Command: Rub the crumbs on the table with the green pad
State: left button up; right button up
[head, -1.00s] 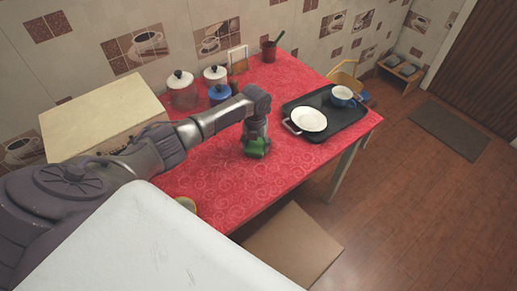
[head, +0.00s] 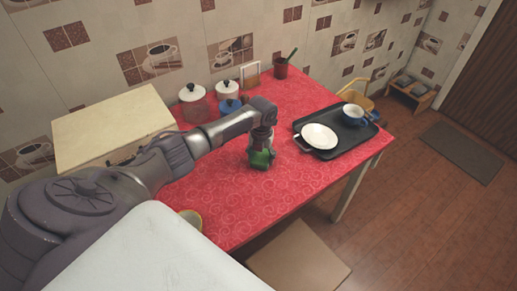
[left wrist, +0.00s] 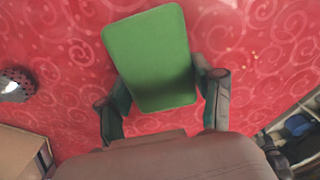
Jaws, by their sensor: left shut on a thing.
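The green pad (head: 262,159) is in my left gripper (head: 261,148), low over the red tablecloth (head: 225,190) near the middle of the table. In the left wrist view the pad (left wrist: 150,60) sits between the two fingers (left wrist: 163,103), its broad green face toward the camera. The fingers are shut on it. I cannot tell whether the pad touches the cloth. A few tiny pale crumbs (left wrist: 251,53) show on the cloth to the right of the pad in the left wrist view. My right gripper is not in view.
Lidded canisters (head: 194,105) and a dark red cup (head: 280,69) stand at the back. A cream box (head: 112,122) is at the left.

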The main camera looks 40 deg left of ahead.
aim_at(268, 163)
pick_arm(q)
jog(key=shift+s+d+p, duration=0.35)
jog(key=shift+d+p, duration=0.2)
jog(key=shift+d, duration=0.4)
jog(key=shift+s+d+p, duration=0.3)
jog(key=shift+d+p, duration=0.25)
jog(key=shift+d, duration=0.35)
jog(key=shift+s+d+f+p, duration=0.1)
jog(key=shift+s+d+p, duration=0.2)
jog(key=shift+d, duration=0.35)
jog(key=shift+s+d+f+p, duration=0.15)
jog(key=shift+d+p, duration=0.1)
jog(key=shift+d, duration=0.35)
jog(key=shift+s+d+r+p, duration=0.1)
jog(key=shift+s+d+p, duration=0.15)
jog(key=shift+d, duration=0.2)
jog(key=shift+s+d+r+p, duration=0.1)
jog(key=shift+s+d+p, duration=0.05)
jog(key=shift+d+p, duration=0.25)
jog(key=shift+s+d+p, duration=0.25)
jog(key=shift+d+p, duration=0.05)
jog(key=shift+d, duration=0.7)
jog(key=shift+a+r, duration=0.1)
